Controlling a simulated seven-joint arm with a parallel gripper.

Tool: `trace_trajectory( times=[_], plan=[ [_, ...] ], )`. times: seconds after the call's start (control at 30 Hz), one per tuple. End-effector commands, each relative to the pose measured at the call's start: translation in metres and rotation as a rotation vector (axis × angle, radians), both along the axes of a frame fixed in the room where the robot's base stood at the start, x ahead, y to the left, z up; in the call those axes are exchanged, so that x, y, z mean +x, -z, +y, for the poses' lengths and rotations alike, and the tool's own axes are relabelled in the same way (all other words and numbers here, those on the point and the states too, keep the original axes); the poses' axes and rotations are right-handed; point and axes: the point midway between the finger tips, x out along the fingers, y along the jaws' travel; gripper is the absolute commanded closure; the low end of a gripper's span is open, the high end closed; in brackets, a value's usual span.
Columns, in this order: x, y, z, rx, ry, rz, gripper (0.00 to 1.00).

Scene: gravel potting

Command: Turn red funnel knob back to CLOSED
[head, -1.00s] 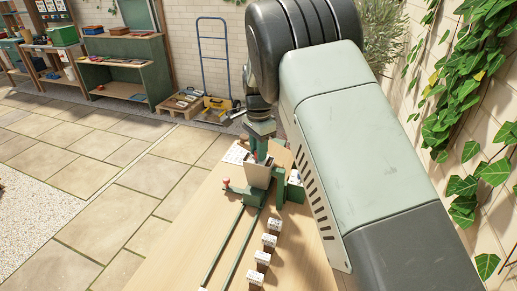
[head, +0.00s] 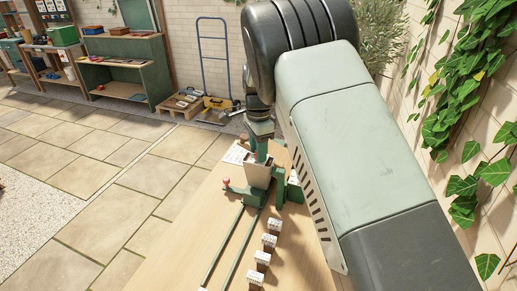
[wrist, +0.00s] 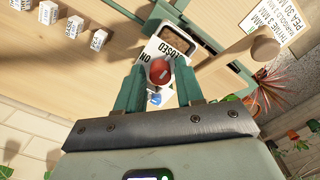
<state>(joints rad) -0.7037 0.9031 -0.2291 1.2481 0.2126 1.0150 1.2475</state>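The red funnel knob (wrist: 160,72) shows in the wrist view, round with a short pale mark on its face. It sits on a white plate (wrist: 150,50) where the word CLOSED is readable beside the knob. My gripper (wrist: 160,64) has its two green fingers on either side of the knob, very near its edges; I cannot tell if they touch it. In the head view my gripper (head: 261,150) is down at the pale funnel box (head: 257,174) on its green stand, and the knob is mostly hidden there.
A row of small white-topped blocks (head: 268,241) stands on the wooden table (head: 222,195) beside two green rails (head: 224,245). A printed card (wrist: 275,25) lies near the funnel. My arm covers the table's right side.

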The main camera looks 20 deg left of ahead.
Motion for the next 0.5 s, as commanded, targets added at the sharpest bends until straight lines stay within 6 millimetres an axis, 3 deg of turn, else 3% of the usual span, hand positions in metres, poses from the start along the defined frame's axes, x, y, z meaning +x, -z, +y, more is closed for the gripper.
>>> trace_trajectory(
  times=[0.1, 0.37, 0.5],
  plan=[
    [0.000, 0.000, 0.000, 0.001, 0.000, -0.001, 0.49],
    [0.001, -0.001, 0.000, 0.000, -0.001, -0.001, 0.49],
    [0.001, -0.014, 0.000, 0.002, -0.001, -0.005, 0.49]
  ],
)
